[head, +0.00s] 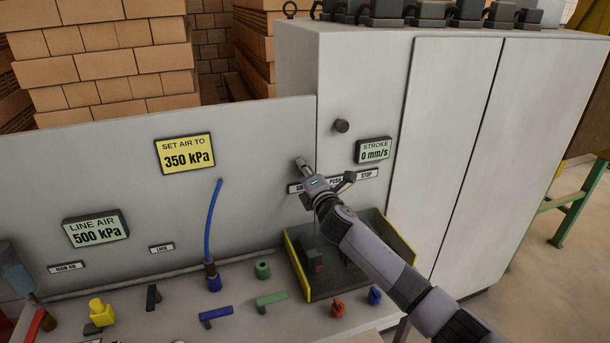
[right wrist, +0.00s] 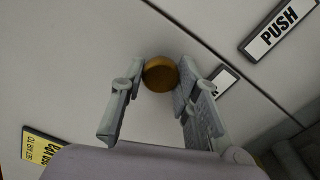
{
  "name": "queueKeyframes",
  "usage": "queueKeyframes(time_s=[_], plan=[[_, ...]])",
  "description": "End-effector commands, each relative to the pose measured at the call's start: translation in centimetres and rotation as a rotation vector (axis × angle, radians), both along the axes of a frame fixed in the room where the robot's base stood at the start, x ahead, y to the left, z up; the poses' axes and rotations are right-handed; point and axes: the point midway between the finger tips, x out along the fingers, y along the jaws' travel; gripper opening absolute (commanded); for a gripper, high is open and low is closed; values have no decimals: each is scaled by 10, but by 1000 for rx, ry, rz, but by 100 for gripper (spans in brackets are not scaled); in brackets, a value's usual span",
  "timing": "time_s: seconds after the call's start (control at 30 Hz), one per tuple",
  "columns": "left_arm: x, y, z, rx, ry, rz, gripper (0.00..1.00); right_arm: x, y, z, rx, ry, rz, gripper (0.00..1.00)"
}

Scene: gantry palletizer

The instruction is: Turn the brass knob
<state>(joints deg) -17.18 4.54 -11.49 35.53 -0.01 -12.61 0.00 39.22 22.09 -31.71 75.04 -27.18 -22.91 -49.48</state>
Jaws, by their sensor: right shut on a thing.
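The brass knob (right wrist: 160,74) shows in the right wrist view as a round, golden-brown knob on the grey panel. My right gripper (right wrist: 161,82) has its two fingers on either side of it, shut on it. In the head view, my right gripper (head: 302,167) reaches the grey panel beside the cabinet edge, and I cannot make out the knob there. A yellow sign (head: 186,154) reads "SET AIR TO 350 kPa". The line air display (head: 96,229) reads 500 kPa. My left gripper is not in view.
A dark knob (head: 341,125) and a stroke display (head: 374,150) reading 0 mm/s are on the cabinet. A yellow-edged tray (head: 296,268) lies under my right forearm. A blue hose (head: 211,220), a yellow valve (head: 101,311) and several coloured handles stand on the bench.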

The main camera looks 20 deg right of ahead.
Motion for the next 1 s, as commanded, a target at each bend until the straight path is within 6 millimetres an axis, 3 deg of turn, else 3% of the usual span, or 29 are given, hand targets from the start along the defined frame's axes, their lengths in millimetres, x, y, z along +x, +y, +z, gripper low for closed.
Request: queueKeyframes(time_s=[0.6, 1.0], plan=[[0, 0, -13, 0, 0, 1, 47, 0, -1, -1, 556, 20, -3, 1], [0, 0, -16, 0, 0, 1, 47, 0, -1, 0, 747, 27, -3, 1]])
